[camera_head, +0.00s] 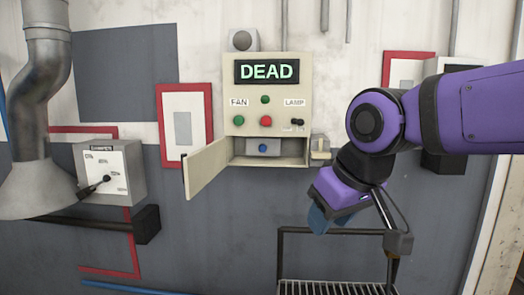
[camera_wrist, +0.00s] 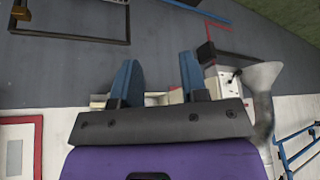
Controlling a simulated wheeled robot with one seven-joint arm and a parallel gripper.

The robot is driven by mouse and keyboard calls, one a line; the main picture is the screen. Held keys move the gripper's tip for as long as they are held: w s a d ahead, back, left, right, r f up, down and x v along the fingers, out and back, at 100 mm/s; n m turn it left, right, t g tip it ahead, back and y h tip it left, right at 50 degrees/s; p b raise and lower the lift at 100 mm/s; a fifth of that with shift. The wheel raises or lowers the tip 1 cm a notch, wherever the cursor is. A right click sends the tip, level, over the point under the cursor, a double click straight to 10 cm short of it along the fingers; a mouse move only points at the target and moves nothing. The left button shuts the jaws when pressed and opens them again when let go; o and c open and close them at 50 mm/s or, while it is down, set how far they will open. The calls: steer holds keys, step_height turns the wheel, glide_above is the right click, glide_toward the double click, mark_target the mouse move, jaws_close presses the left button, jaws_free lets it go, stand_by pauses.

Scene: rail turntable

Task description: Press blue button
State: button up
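The blue button (camera_head: 262,148) sits on a grey panel inside the lower compartment of a cream control box (camera_head: 285,90) on the wall. The compartment's door (camera_head: 207,168) hangs open to the left, so the button is in plain sight. The box's display (camera_head: 267,71) reads DEAD. My gripper (camera_head: 320,222) is to the right of and lower than the compartment, apart from the box. In the wrist view, its two blue fingers (camera_wrist: 158,72) stand apart with nothing between them. The blue button cannot be made out in that view; the gripper body hides much of the box.
Green and red FAN buttons (camera_head: 252,121) and LAMP switches (camera_head: 297,123) are above the compartment. A damper box (camera_head: 110,170) with a lever and a grey duct hood (camera_head: 38,185) are at the left. A metal-framed rack (camera_head: 335,231) stands below. Open space lies before the compartment.

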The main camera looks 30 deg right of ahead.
jaws_close()
stand_by(1.5)
